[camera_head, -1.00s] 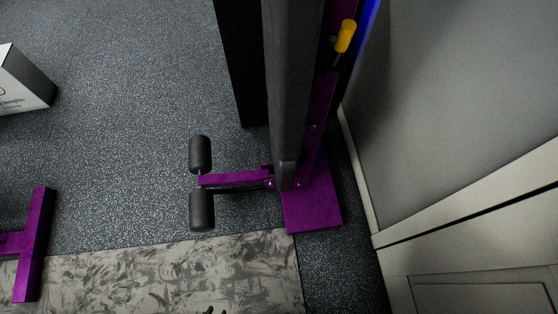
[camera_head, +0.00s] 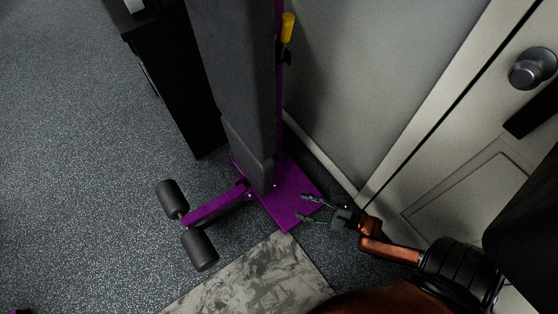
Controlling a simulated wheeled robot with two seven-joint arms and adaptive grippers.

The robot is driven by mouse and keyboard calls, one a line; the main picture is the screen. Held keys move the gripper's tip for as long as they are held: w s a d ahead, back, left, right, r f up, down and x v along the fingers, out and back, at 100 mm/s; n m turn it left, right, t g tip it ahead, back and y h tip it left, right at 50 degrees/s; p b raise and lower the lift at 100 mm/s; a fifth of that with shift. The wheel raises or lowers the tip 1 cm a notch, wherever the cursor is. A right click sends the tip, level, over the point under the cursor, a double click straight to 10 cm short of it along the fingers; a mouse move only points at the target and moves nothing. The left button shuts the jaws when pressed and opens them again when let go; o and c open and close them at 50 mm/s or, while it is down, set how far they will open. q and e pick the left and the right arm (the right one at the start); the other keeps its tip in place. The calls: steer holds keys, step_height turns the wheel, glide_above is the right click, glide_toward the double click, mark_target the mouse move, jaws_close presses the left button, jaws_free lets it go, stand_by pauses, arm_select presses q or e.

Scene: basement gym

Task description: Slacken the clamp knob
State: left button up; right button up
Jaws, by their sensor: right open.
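A yellow knob (camera_head: 287,27) sits high on the purple upright of a gym bench that stands on end, near the top of the view. I take it for the clamp knob. The dark grey bench pad (camera_head: 232,85) rises to its left. The purple base plate (camera_head: 290,200) lies on the floor below. My right gripper (camera_head: 303,208) is open and empty, with its fingers over the base plate in the picture, well below the knob. My left gripper is not in view.
Two black foam rollers (camera_head: 199,249) on a purple bar stick out at lower left. A black cabinet (camera_head: 170,80) stands behind the pad. A grey wall (camera_head: 380,80) and a white door with a dark round handle (camera_head: 532,68) are at right. A patterned mat (camera_head: 255,280) lies in front.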

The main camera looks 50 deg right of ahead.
steer(key=w+d+r+n+t+y, duration=0.2)
steer(key=w+d+r+n+y, duration=0.2)
steer(key=w+d+r+n, duration=0.45)
arm_select(q)
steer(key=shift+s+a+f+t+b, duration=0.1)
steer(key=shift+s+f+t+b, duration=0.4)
steer(key=shift+b, duration=0.3)
arm_select(e)
steer(key=w+a+r+m, duration=0.2)
steer(key=w+a+r, duration=0.2)
steer(key=w, duration=0.3)
steer(key=shift+w+a+r, duration=0.3)
steer(key=shift+a+r, duration=0.1)
steer(key=shift+a, duration=0.05)
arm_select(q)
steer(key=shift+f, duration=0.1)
arm_select(e)
steer(key=shift+c, duration=0.7)
steer(key=c, duration=1)
steer(key=shift+a+f+m+t+h, duration=0.15)
steer(key=shift+m+t+h, duration=0.15)
steer(key=shift+m+t, duration=0.55)
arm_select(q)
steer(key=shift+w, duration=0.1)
